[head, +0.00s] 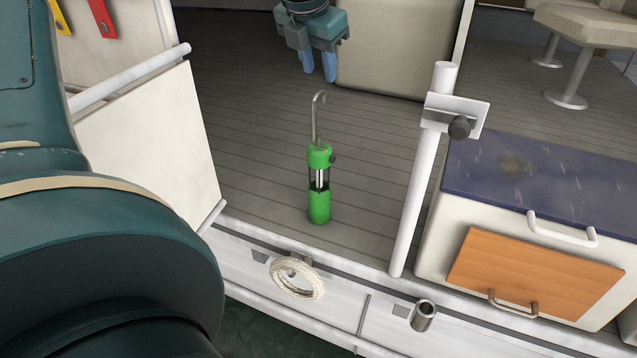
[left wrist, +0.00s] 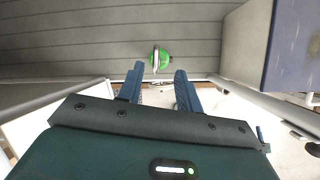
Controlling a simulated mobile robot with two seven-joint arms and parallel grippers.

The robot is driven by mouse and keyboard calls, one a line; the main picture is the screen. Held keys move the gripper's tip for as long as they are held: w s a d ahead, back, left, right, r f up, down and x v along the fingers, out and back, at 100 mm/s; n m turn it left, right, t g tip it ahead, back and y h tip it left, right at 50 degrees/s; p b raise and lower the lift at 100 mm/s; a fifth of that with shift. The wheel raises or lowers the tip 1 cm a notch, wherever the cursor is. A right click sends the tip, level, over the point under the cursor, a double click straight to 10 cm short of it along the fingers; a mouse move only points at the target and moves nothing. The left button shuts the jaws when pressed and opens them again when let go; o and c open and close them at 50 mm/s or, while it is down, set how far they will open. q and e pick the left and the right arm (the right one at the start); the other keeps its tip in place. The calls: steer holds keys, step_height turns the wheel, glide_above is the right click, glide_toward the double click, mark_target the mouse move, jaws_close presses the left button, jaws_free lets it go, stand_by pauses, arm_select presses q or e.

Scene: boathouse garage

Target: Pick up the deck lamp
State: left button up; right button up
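The deck lamp (head: 319,205) is a green cylinder with a clear middle section and a tall grey hook on top. It stands upright on the grey plank deck, near the deck's edge. In the left wrist view the lamp (left wrist: 160,58) is seen from above, just beyond and between the fingertips. My left gripper (head: 318,72) has blue fingers and points down above and beyond the lamp's hook in the head view. Its fingers (left wrist: 159,73) are spread apart with nothing between them. The gripper is not touching the lamp. My right gripper is not in view.
A white post (head: 418,190) with a clamp stands right of the lamp. A blue-topped locker (head: 540,180) is further right. A white panel (head: 150,145) is at left. A rope coil (head: 297,294) hangs on the side below. Deck around the lamp is clear.

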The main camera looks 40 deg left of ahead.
mark_target(324, 93)
arm_select(q)
steer(key=shift+w+a+p+x, duration=0.15)
steer(key=shift+p+x, duration=0.15)
steer(key=shift+x, duration=1.05)
steer(key=shift+w+a+p+x, duration=0.1)
steer(key=shift+p+x, duration=0.2)
steer(key=shift+x, duration=1.1)
steer(key=shift+w+a+p+x, duration=0.15)
steer(key=shift+p+x, duration=0.15)
steer(key=shift+x, duration=1.05)
steer(key=shift+s+r, duration=0.1)
steer(key=shift+r, duration=0.05)
jaws_close()
